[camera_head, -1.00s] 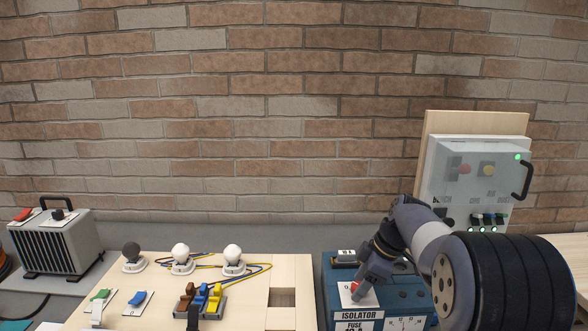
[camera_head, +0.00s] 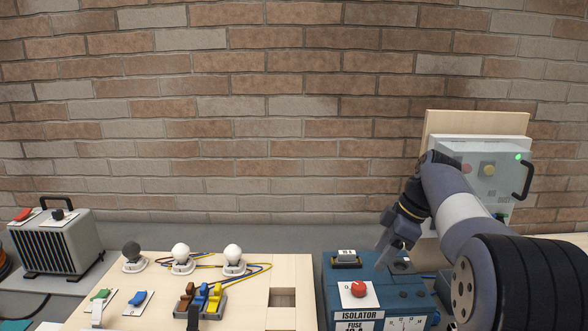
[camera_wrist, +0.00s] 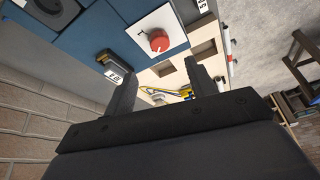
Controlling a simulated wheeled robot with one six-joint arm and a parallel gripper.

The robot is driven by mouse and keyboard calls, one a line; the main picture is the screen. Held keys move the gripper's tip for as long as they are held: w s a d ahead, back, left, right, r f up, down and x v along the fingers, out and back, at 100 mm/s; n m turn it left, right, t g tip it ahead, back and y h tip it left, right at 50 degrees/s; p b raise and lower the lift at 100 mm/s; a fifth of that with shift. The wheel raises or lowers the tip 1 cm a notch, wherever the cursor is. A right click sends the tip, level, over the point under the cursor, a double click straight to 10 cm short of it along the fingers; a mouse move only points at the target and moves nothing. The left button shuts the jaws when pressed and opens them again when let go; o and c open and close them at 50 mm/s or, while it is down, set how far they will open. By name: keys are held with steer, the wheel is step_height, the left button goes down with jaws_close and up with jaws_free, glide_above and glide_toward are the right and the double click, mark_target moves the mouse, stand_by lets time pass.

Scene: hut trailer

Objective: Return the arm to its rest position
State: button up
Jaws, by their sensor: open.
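My gripper (camera_head: 391,252) is at the right in the head view, above the back right part of the blue isolator box (camera_head: 345,287). In the wrist view my gripper (camera_wrist: 160,83) shows two dark fingers spread apart with nothing between them. The red knob (camera_head: 358,289) on its white plate is in clear view on top of the box, apart from the fingers. The wrist view also shows the red knob (camera_wrist: 159,41) beyond the fingers. My arm covers part of the wall panel.
A clear-covered panel (camera_head: 478,170) with a black handle stands behind my arm at the right. A wooden board (camera_head: 250,318) with lamps, coloured levers and wires lies left of the box. A grey heater (camera_head: 57,243) stands at far left. Space above the board is free.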

mark_target(359, 285)
steer(key=x, duration=1)
steer(key=shift+a+f, duration=0.15)
steer(key=shift+f, duration=0.05)
steer(key=m, duration=0.1)
steer(key=m+t, duration=0.1)
steer(key=shift+s+r+m, duration=0.1)
steer(key=shift+r+m, duration=0.1)
steer(key=shift+m, duration=0.2)
steer(key=m+t+h, duration=0.1)
steer(key=m, duration=0.2)
steer(key=m+h+p, duration=0.1)
steer(key=m, duration=0.2)
steer(key=shift+t, duration=0.4)
steer(key=shift+a+m+t+h+p, duration=0.15)
steer(key=shift+m+h+p, duration=0.25)
steer(key=shift+m, duration=0.85)
steer(key=shift+m+t+h+p, duration=0.3)
steer(key=shift+m+h, duration=0.1)
steer(key=shift+m, duration=0.85)
steer(key=shift+a+m+g+h, duration=0.15)
steer(key=shift+m+h, duration=0.3)
steer(key=shift+m, duration=0.65)
steer(key=shift+d+m+g+h, duration=0.1)
steer(key=shift+m+h, duration=0.35)
steer(key=shift+m, duration=0.65)
steer(key=shift+v, duration=1.25)
steer(key=shift+s+r, duration=0.1)
steer(key=shift+s, duration=0.05)
